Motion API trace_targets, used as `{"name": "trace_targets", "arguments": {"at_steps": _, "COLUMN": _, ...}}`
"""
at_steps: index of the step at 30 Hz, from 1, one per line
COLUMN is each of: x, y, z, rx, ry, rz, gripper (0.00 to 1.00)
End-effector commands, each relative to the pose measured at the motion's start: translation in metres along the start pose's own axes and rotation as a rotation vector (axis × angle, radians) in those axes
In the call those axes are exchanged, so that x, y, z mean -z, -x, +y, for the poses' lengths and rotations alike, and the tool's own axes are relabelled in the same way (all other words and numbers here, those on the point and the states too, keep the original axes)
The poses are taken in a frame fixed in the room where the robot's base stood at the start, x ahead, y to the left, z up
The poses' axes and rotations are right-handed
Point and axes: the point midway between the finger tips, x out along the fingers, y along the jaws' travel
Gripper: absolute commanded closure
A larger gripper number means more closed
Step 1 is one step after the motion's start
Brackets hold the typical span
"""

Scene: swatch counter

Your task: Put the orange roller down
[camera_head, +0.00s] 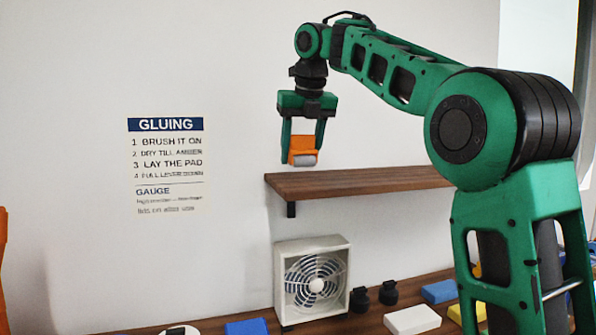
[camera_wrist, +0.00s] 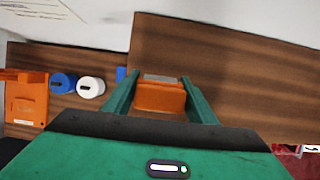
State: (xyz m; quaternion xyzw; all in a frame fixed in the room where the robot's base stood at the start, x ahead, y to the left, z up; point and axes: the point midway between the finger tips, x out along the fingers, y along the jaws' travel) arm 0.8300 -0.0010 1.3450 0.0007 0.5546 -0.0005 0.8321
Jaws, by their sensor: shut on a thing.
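The orange roller (camera_head: 303,149) is held between the two green fingers of my gripper (camera_head: 303,140). It has an orange body and a greyish part at its lower edge. In the head view it hangs in front of the wall, just above the left end of the brown wooden shelf (camera_head: 360,181). A small gap seems to show between roller and shelf. In the wrist view the orange roller (camera_wrist: 160,97) sits between the fingertips (camera_wrist: 160,90), over the left end of the shelf (camera_wrist: 240,75). The roller's underside is hidden there.
Below the shelf, a white fan (camera_head: 312,280) stands on the wooden counter. Beside it are black pieces (camera_head: 388,292) and blue, white and yellow blocks (camera_head: 439,291). The wrist view shows an orange item (camera_wrist: 27,98) and blue and white round pieces (camera_wrist: 90,87) lower left. The visible shelf top is clear.

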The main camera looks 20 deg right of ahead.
Motion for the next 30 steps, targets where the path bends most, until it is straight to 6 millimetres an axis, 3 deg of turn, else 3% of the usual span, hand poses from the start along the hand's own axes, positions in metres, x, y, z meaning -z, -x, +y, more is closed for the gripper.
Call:
{"name": "trace_targets", "arguments": {"at_steps": 18, "x": 0.012, "y": -0.029, "z": 0.002, "rx": -0.003, "ry": 0.002, "rz": 0.001, "gripper": 0.77}}
{"name": "trace_targets", "arguments": {"at_steps": 30, "x": 0.013, "y": -0.033, "z": 0.001, "rx": -0.002, "ry": 0.000, "rz": 0.000, "gripper": 0.77}}
